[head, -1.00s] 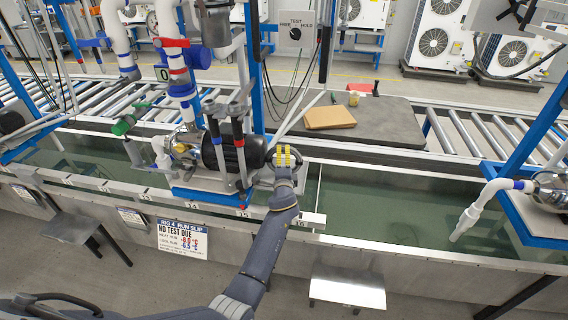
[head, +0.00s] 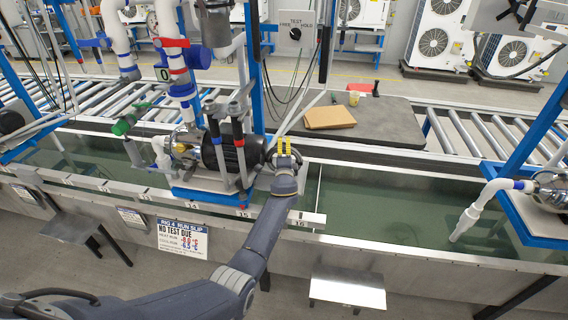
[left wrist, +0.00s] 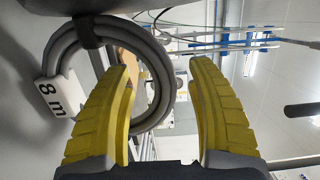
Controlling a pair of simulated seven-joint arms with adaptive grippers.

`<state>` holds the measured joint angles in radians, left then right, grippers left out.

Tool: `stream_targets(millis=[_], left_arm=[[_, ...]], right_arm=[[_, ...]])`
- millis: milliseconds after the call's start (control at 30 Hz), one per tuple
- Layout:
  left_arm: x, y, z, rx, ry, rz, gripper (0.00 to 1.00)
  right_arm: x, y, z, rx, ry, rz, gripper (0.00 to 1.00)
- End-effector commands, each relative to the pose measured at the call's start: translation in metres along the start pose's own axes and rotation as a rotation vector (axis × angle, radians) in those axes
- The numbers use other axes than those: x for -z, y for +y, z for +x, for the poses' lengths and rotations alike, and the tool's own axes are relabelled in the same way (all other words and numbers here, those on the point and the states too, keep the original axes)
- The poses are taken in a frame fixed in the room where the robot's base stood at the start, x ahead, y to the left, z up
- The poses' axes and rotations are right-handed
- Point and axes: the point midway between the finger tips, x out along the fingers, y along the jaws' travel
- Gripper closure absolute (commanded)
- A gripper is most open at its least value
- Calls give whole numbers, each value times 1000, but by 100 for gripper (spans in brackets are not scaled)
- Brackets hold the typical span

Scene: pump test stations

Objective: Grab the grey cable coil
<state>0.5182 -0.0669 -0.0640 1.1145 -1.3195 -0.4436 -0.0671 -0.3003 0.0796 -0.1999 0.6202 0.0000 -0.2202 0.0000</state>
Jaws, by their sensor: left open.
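The grey cable coil (left wrist: 160,95) shows in the left wrist view as a thick ring of several turns, with a dark band at its top and a white tag (left wrist: 50,98) reading "8 m". My left gripper (left wrist: 163,68) is open, with yellow fingers. The left-hand finger in that view overlaps the ring and hides part of it. The ring's right side shows between the fingers; I cannot tell whether they touch it. In the head view my left gripper (head: 284,145) is beside the pump motor, where the coil is mostly hidden behind it. My right gripper is not in view.
The dark pump motor (head: 240,153) stands just left of the gripper on a blue-edged stand over a water trough (head: 390,200). A brown box (head: 330,117) lies on a grey mat (head: 392,122) behind. A thin cable hangs from the test panel above.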

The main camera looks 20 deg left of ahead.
Motion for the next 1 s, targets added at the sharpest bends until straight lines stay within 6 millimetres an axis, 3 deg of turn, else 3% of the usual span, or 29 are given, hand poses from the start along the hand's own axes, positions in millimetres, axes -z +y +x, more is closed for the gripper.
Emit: stream_targets(millis=[100,600,1000], left_arm=[[0,0,0,0,0,0,43],[0,-1,0,1,0,-1,100],[0,-3,0,4,0,-1,100]], right_arm=[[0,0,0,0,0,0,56],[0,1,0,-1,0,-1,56],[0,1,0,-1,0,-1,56]])
